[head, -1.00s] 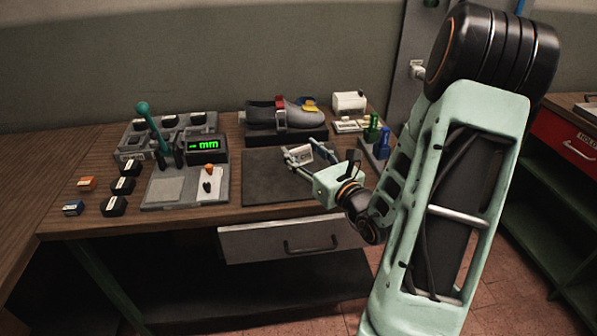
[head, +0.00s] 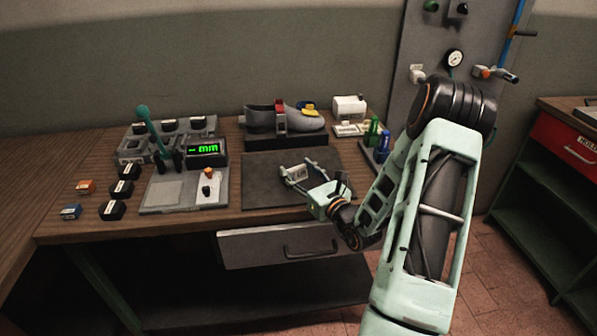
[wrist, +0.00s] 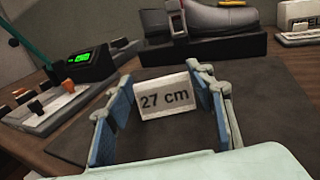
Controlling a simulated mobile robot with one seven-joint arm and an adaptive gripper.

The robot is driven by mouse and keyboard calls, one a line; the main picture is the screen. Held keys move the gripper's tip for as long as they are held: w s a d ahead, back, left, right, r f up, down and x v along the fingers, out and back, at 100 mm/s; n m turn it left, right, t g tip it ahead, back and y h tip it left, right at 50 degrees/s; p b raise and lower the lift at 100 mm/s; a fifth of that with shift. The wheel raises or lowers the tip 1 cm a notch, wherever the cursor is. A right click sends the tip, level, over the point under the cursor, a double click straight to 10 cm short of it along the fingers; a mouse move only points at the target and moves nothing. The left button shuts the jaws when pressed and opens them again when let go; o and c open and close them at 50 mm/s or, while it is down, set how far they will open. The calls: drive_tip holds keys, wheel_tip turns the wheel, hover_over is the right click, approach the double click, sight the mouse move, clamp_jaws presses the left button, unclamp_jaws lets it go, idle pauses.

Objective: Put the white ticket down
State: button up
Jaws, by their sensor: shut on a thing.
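The white ticket (wrist: 165,97) reads "27 cm" and stands upright between the blue finger pads in the wrist view. It is small in the head view (head: 296,172). My gripper (wrist: 163,108) is shut on it, with a finger at each side. In the head view my gripper (head: 297,176) is low over the dark mat (head: 262,197) at the front of the workbench. I cannot tell whether the ticket's lower edge touches the mat.
A grey shoe (head: 302,119) on a dark stand is behind the mat. A measuring device with a green display (head: 207,149) is left of it. Green and blue bottles (head: 372,132) stand right. Bare mat lies around the gripper.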

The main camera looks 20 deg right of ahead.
drive_tip(key=shift+f, duration=0.2)
drive_tip(key=o, duration=0.7)
drive_tip(key=shift+o, duration=0.2)
drive_tip(key=shift+r, duration=0.15)
